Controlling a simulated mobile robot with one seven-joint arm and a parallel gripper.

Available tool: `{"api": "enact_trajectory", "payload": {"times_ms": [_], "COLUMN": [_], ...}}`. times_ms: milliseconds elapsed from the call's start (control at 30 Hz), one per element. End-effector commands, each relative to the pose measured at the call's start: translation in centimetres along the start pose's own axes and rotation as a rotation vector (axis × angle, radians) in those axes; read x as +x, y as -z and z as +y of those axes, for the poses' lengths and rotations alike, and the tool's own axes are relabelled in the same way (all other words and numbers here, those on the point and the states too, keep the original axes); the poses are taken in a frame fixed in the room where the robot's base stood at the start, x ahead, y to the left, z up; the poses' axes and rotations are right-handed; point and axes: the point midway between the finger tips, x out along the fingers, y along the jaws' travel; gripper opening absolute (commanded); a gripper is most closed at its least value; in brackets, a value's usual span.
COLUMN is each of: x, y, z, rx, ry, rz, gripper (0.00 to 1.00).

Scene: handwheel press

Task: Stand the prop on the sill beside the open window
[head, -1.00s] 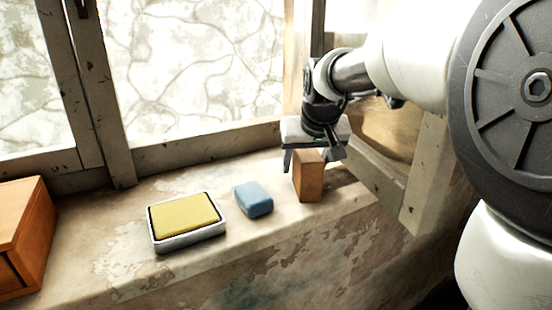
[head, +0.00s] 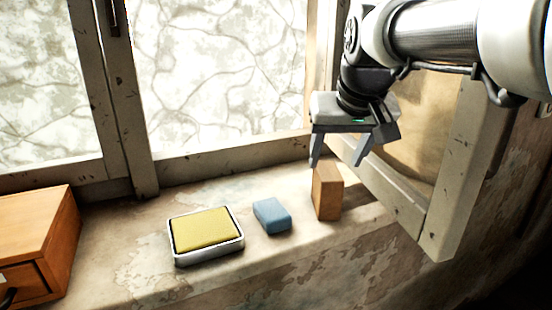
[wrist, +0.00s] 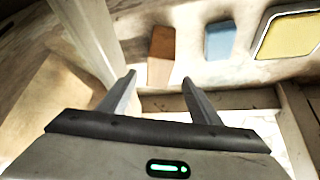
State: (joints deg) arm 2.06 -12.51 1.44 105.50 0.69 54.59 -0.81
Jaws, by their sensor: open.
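The prop, a brown wooden block (head: 327,191), stands upright on the sill (head: 110,275), beside the open window (head: 440,205) at the right. It also shows in the wrist view (wrist: 161,55), beyond my fingertips. My gripper (head: 338,165) is open and empty, above the block and apart from it. In the wrist view the two fingers (wrist: 158,78) are spread wide with nothing between them. The open window's frame also shows at the left of the wrist view (wrist: 88,40).
A blue block (head: 271,216) lies just left of the wooden block. A yellow sponge in a metal tray (head: 208,258) is further left. An orange-brown wooden drawer box (head: 40,235) stands at the far left. Closed panes (head: 220,70) rise behind the sill.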

Motion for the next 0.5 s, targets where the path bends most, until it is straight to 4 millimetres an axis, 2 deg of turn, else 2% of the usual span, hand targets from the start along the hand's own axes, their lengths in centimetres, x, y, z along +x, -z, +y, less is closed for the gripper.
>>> {"api": "enact_trajectory", "payload": {"times_ms": [133, 200, 300, 400, 500], "x": [-1.3, -1.3, -0.9, -0.3, 0.1], "y": [-7.4, -11.7, -17.1, -20.9, -22.7], "z": [-0.1, -0.1, -0.1, -0.2, -0.2], "rx": [-0.001, -0.001, 0.0, 0.0, 0.0], "ry": [-0.002, -0.003, -0.002, 0.0, 0.001], "rz": [-0.019, -0.033, -0.051, -0.063, -0.071], "gripper": [0.58, 0.58, 0.58, 0.58, 0.58]}}
